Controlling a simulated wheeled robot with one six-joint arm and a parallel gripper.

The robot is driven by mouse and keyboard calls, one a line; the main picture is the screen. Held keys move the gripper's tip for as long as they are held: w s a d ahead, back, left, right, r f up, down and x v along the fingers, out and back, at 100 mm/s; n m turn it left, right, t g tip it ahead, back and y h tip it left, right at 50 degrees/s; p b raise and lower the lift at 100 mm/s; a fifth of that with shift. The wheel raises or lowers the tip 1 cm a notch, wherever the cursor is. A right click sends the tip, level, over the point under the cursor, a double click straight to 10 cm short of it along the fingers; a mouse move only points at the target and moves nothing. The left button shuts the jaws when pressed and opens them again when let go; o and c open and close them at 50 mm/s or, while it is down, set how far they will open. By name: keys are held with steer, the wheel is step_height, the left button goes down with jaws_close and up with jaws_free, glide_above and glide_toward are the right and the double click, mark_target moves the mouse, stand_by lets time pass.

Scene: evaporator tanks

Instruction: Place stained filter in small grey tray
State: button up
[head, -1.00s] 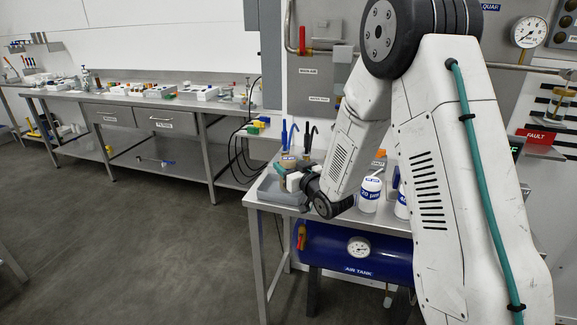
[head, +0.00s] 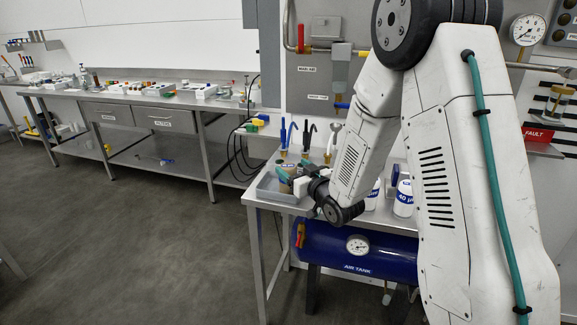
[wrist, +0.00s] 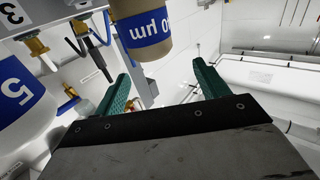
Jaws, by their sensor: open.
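The stained filter is a brownish cylinder with a blue band lettered "µm" (wrist: 140,28), at the top of the wrist view. In the head view a brown cylinder (head: 285,172) stands at the small grey tray (head: 268,190), on the near left corner of the bench; its base is hidden. My gripper (wrist: 161,70) is open, its green fingers spread below the cylinder in the wrist picture, with a visible gap on the right. In the head view my wrist is just right of the tray and partly hides it.
White containers with blue labels, one marked "40 µm" (head: 404,198), stand right of my wrist. One marked "5" (wrist: 22,98) is close at the left in the wrist view. Upright taps (head: 305,137) rise behind the tray. A blue air tank (head: 355,248) is under the bench.

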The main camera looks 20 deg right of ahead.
steer(key=s+d+r+m+g+h, duration=0.1)
steer(key=s+r+g+h, duration=0.15)
steer(key=s, duration=0.35)
steer(key=s+d+r+g+h, duration=0.1)
steer(key=s+d+r+g, duration=0.15)
steer(key=s, duration=0.35)
steer(key=s+r+m+g+h, duration=0.1)
steer(key=s+r+g+h, duration=0.1)
steer(key=s+g, duration=0.3)
steer(key=s+a+r+g, duration=0.1)
steer(key=s+r+g, duration=0.1)
steer(key=s, duration=1)
steer(key=s+a+r+g+y, duration=0.1)
steer(key=s+a+r+g, duration=0.1)
steer(key=s, duration=1.1)
steer(key=shift+a+r+m+g, duration=0.3)
steer(key=shift+r+g, duration=0.15)
steer(key=shift+g, duration=0.75)
steer(key=shift+d+y, duration=0.15)
steer(key=shift+y, duration=0.1)
